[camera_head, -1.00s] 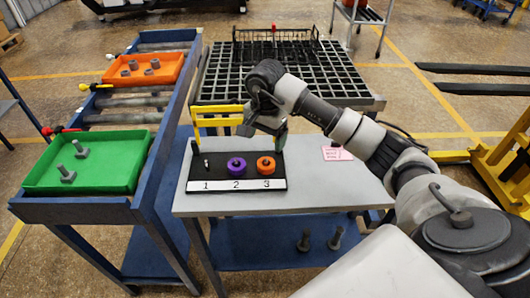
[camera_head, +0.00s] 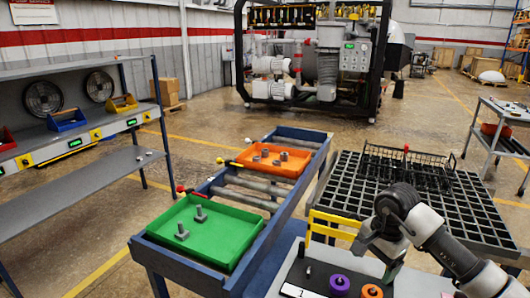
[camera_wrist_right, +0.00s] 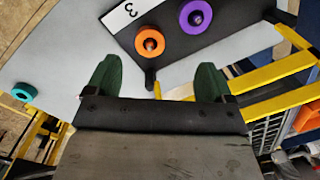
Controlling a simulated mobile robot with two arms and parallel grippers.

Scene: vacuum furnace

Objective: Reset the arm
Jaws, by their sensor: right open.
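My right arm comes in from the lower right in the head view. Its gripper (camera_head: 378,256) hangs over the small grey table, above the black numbered board (camera_head: 310,272). In the right wrist view the gripper (camera_wrist_right: 154,82) is open, with its two dark green fingers apart and nothing between them. The orange ring (camera_wrist_right: 149,41) and purple ring (camera_wrist_right: 196,18) sit on pegs of the board, ahead of the fingers. A yellow frame (camera_head: 335,226) stands at the back of the board. My left gripper is not in view.
A blue roller cart holds a green tray (camera_head: 222,232) with grey bolts and an orange tray (camera_head: 274,160) with grey parts. A black grid table (camera_head: 440,200) stands behind my arm. A teal ring (camera_wrist_right: 24,92) lies on the grey table. Shelving (camera_head: 75,140) is at left.

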